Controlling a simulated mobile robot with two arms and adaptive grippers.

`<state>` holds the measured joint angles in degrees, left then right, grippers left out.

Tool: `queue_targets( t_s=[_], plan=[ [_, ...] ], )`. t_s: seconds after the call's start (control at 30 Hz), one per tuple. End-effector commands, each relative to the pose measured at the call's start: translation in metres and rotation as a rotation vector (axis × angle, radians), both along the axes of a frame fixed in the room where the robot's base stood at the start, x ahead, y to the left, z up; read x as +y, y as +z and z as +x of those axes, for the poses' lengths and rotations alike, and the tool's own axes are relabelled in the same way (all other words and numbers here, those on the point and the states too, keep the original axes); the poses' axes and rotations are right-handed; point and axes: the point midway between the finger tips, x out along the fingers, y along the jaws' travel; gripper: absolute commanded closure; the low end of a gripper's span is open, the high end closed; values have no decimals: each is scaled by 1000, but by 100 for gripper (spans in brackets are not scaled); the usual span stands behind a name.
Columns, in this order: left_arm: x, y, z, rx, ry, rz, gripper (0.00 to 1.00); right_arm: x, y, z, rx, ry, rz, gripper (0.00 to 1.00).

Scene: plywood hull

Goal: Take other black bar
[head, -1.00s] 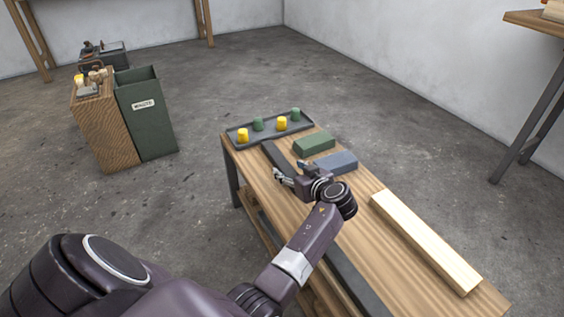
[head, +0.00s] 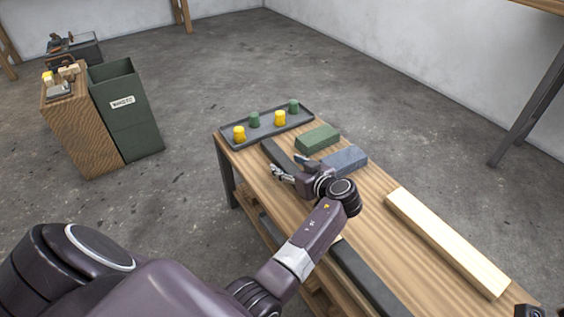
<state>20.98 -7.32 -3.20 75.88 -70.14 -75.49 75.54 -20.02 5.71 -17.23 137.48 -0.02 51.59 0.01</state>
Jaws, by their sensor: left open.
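One black bar (head: 275,151) lies on the wooden bench just in front of the grey tray, and its near end is hidden by my left gripper. Another dark bar (head: 370,282) lies along the near side of the bench, partly hidden by my left arm and cut by the bottom edge. My left gripper (head: 287,167) is open, with its fingers around or just above the first bar. I cannot tell whether they touch it. A small dark part at the bottom right corner may belong to my right arm.
The tray (head: 268,128) holds yellow and green cups. A green block (head: 318,138) and a blue-grey block (head: 346,158) lie right of my left gripper. A pale wooden beam (head: 447,242) lies along the right side. A green waste bin (head: 124,112) stands on the floor at left.

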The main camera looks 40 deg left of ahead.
Motion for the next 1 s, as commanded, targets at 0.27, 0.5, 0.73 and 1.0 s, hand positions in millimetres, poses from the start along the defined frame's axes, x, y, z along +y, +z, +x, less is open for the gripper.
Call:
queue_targets(
  t_s=[0.27,0.5,0.73,1.0],
  plan=[
    [0,0,0,0,0,0,65,0,0,0,1,0,0,50],
    [0,0,0,0,0,0,91,0,0,0,1,0,0,50],
    [1,2,1,-4,-1,3,100,0,0,0,1,0,0,50],
    [1,7,1,-5,-1,2,100,0,2,2,9,-1,-3,50]
  ],
)
